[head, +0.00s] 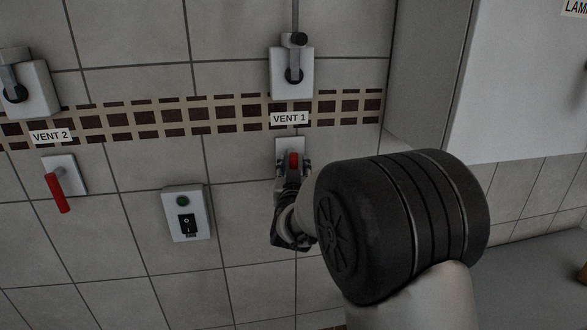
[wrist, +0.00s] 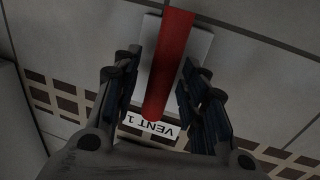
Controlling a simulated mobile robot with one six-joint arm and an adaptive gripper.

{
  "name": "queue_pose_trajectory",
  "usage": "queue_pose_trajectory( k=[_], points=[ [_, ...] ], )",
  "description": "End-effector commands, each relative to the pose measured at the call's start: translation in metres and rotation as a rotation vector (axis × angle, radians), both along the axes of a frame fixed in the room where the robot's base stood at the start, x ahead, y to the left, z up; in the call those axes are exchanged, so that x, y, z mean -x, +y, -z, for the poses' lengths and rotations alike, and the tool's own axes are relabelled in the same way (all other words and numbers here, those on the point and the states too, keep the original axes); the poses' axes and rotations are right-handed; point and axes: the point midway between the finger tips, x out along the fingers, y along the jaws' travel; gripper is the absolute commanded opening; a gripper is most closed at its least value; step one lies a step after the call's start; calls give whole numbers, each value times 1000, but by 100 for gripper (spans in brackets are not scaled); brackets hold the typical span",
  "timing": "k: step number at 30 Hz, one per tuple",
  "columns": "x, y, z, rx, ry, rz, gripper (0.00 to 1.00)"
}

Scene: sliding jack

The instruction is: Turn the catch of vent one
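The catch of vent one is a red handle (head: 293,160) on a pale wall plate (head: 289,144), just under the VENT 1 label (head: 289,118). In the wrist view the red handle (wrist: 168,65) runs from the top edge down to the upside-down label (wrist: 152,124). My gripper (wrist: 160,92) is open, with one finger on each side of the handle and small gaps showing. In the head view my gripper (head: 292,178) is at the catch, and my arm and fingers hide the handle's lower part.
A VENT 2 plate with a red handle (head: 58,192) is at the left. A switch box (head: 188,213) with a green button sits between the two vents. A white latch box (head: 291,75) with a rod is above VENT 1. A cabinet wall (head: 415,70) stands at the right.

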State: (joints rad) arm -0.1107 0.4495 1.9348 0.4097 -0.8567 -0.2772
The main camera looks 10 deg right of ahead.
Motion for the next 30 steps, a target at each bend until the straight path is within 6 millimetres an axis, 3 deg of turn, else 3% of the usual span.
queue_pose_trajectory(
  k=[2, 20, 30],
  points=[
    [0, 0, 0, 0, 0, 0, 40],
    [0, -1, 0, -1, 0, 2, 0],
    [1, -1, 0, -3, -2, 4, 0]
  ],
)
